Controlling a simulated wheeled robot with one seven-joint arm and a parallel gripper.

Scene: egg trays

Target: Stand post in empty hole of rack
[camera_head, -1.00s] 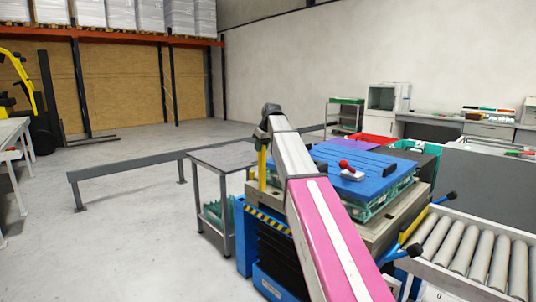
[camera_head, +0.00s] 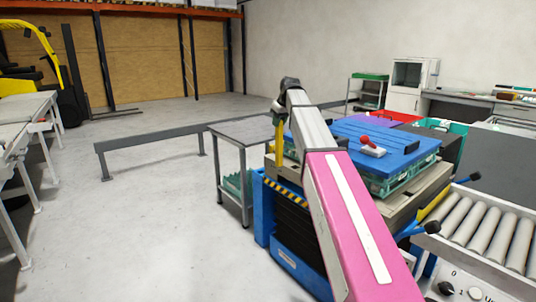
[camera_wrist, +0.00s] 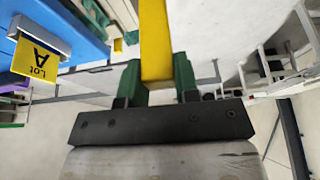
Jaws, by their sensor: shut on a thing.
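The yellow post (camera_wrist: 155,38) is held between the green fingers of my gripper (camera_wrist: 157,82) in the wrist view. In the head view it hangs upright as a short yellow bar (camera_head: 278,138) below my gripper (camera_head: 280,108), at the near left corner of the blue-topped stack. The stack has a blue lid (camera_head: 395,146) over green trays (camera_head: 400,180) on a beige platform (camera_head: 400,210). I cannot make out which part is the rack. The empty hole is not visible, and I cannot tell whether the post's lower end touches anything.
A red-handled tool (camera_head: 370,147) lies on the blue lid. A grey side table (camera_head: 245,131) stands close left of the stack. A roller conveyor (camera_head: 485,225) is at the right. A yellow Lot A label (camera_wrist: 37,57) shows in the wrist view. Open floor lies left.

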